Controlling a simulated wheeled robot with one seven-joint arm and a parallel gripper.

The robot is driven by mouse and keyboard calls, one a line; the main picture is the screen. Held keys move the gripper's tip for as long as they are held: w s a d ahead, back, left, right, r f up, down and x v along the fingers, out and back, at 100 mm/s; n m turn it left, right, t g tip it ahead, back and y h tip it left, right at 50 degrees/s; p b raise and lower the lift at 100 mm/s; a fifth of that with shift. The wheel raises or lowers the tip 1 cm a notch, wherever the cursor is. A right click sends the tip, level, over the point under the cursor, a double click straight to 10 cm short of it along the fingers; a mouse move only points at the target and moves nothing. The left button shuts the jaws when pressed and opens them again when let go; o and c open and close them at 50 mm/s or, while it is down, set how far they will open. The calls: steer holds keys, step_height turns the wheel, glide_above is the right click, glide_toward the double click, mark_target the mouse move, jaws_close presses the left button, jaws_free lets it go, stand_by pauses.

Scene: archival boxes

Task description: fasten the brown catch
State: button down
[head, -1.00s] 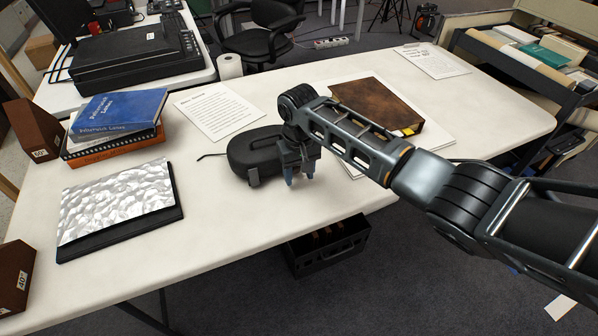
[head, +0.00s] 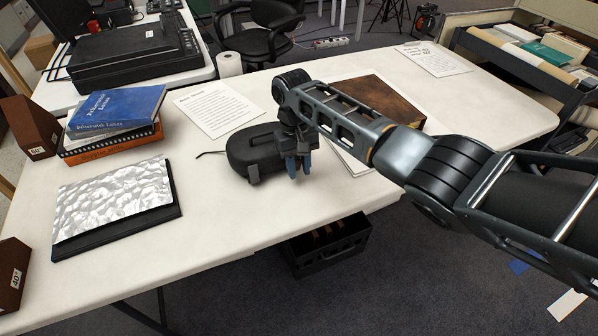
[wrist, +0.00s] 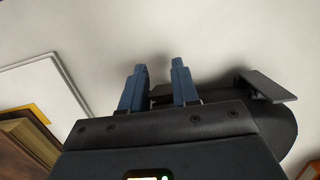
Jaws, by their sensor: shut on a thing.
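A black rounded case (head: 243,151) lies closed on the white table, left of my gripper (head: 299,168). A dark tab (head: 253,174) sticks out at its near edge; in the wrist view a dark tab (wrist: 267,86) shows right of the fingers. My gripper points down at the case's right end, its blue fingers (wrist: 160,88) a little apart. A small brownish piece, apparently the brown catch (wrist: 161,91), shows between the fingers, and the jaws are closed on it. The gripper body hides most of this piece. I cannot tell whether the catch is fastened.
A brown book (head: 385,98) lies right of the case, partly behind my arm. A printed sheet (head: 219,110) lies behind the case. A silvery sheet on a black folder (head: 120,232) and stacked books (head: 112,125) are at the left. The table's front strip is clear.

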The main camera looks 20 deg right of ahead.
steer(key=shift+w+f+g+b, duration=0.1)
steer(key=shift+w+g+b, duration=0.1)
steer(key=shift+g+b, duration=0.4)
steer(key=shift+a, duration=0.1)
steer(key=c, duration=0.9)
jaws_free()
steer(key=shift+r, duration=0.3)
steer(key=v, duration=0.7)
steer(key=shift+w+r, duration=0.1)
steer(key=shift+r, duration=0.15)
